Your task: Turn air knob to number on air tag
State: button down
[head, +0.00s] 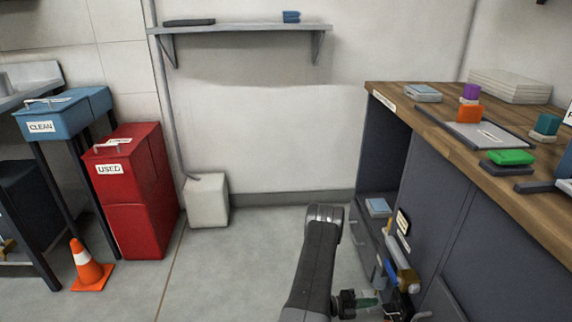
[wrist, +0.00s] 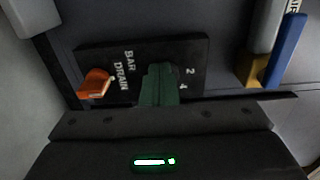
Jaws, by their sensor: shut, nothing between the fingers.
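In the wrist view a black panel (wrist: 110,55) bears the words BAR and DRAIN and the numbers 2 and 4. An orange knob (wrist: 95,84) sticks out at its left, by DRAIN. My gripper's dark green fingers (wrist: 158,85) are shut and empty in front of the panel, left of the 2 and 4. They cover the middle of the dial, and the air knob cannot be made out behind them. In the head view my gripper (head: 367,301) is low by the cabinet front. A small pale tag (head: 403,222) hangs on the cabinet; its writing is unreadable.
A grey cylinder (wrist: 268,25) with a yellow end and a blue bar (wrist: 287,50) stand right of the panel. The cabinet (head: 440,190) carries a wooden worktop (head: 520,200) with coloured blocks. A red USED bin (head: 140,210) and orange cone (head: 88,268) stand left. Floor between is clear.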

jog(key=shift+d, duration=0.9)
jog(key=shift+s, duration=0.2)
jog(key=shift+r+b, duration=0.2)
jog(key=shift+b, duration=0.8)
jog(key=shift+w, duration=0.1)
jog(key=a+b, duration=0.1)
jog(key=a, duration=0.5)
dwell(0.4)
jog(key=shift+r, duration=0.15)
